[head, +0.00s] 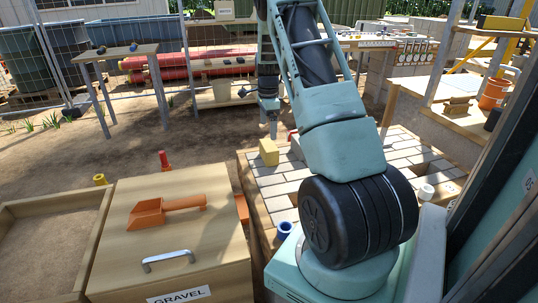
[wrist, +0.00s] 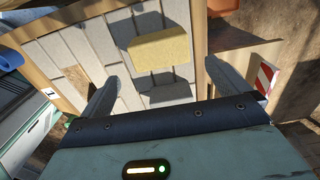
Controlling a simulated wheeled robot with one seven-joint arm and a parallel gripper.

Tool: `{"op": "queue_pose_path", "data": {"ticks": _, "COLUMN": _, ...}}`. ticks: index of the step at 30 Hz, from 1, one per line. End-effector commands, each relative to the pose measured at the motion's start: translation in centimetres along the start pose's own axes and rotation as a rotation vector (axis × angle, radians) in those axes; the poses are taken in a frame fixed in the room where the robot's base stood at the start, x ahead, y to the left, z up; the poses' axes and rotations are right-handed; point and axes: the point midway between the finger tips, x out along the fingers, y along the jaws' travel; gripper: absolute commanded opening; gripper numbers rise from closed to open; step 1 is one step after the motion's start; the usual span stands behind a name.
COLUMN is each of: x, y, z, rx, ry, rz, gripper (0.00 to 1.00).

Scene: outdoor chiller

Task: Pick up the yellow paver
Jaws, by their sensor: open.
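The yellow paver (head: 269,152) is a small block at the far left corner of the paved bed (head: 283,217). In the wrist view the yellow paver (wrist: 161,47) lies ahead of my gripper (wrist: 160,80), between the lines of the two fingers. My gripper is open and empty, with its fingers apart on either side. In the head view my gripper (head: 272,130) hangs down just above and behind the paver, apart from it as far as I can tell.
A wooden box lid (head: 130,245) marked GRAVEL carries an orange scoop (head: 168,209). A blue ring (head: 285,228) and a white ring (head: 426,191) are near the bed. Grey pavers (wrist: 165,87) lie close to the yellow one. A wooden table (head: 125,52) stands at the back left.

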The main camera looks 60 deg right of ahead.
Motion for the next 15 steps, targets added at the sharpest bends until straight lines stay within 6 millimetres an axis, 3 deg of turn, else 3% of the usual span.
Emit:
{"op": "queue_pose_path", "data": {"ticks": 1, "x": 1.3, "y": 0.1, "z": 0.0, "rx": 0.000, "ry": -0.001, "rz": 0.005, "gripper": 1.00}}
{"op": "queue_pose_path", "data": {"ticks": 6, "x": 4.1, "y": 0.1, "z": 0.0, "rx": 0.000, "ry": -0.001, "rz": 0.003, "gripper": 1.00}}
{"op": "queue_pose_path", "data": {"ticks": 15, "x": 5.9, "y": 0.1, "z": -0.1, "rx": -0.002, "ry": 0.000, "rz": 0.002, "gripper": 1.00}}
